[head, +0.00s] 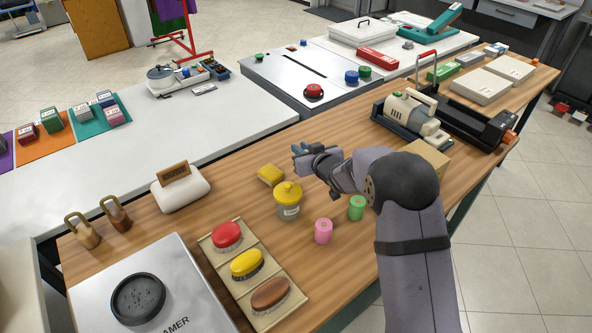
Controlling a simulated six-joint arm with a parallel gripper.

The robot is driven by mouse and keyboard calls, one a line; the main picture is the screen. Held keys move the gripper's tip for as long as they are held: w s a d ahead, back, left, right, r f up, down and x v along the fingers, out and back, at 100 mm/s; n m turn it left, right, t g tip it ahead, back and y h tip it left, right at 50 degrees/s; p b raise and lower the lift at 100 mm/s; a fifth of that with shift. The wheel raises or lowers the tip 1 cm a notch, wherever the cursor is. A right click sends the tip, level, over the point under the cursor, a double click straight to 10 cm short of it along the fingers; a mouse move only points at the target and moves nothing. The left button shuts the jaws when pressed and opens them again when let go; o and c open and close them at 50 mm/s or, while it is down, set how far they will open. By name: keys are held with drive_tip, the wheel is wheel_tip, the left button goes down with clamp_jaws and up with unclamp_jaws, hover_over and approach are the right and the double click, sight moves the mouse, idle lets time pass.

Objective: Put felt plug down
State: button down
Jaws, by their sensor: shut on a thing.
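My gripper (303,154) is above the wooden counter (225,213), at the left end of my arm, over the area behind the yellow-lidded jar. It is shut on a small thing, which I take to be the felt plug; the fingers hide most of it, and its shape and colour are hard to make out. The gripper is apart from the counter top. No other thing in view is clearly a felt plug.
Near the gripper stand a yellow block (271,174), a yellow-lidded jar (288,203), a pink cylinder (323,231) and a green cylinder (356,208). A brush tray (222,255) lies front left. A beige machine (411,113) stands right. Bare wood shows left of the jar.

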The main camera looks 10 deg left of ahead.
sight(290, 159)
drive_tip(key=w+a+r+n+y, duration=0.1)
drive_tip(key=w+a+r, duration=0.3)
drive_tip(key=w+r, duration=0.1)
drive_tip(key=shift+g+b, duration=0.3)
drive_tip(key=shift+b, duration=0.15)
drive_tip(key=shift+a, duration=0.1)
drive_tip(key=shift+f+b, duration=1.7)
drive_tip(key=shift+f, duration=3.3)
drive_tip(key=shift+f, duration=0.1)
drive_tip(key=shift+f, duration=0.1)
drive_tip(key=c, duration=1.7)
unclamp_jaws()
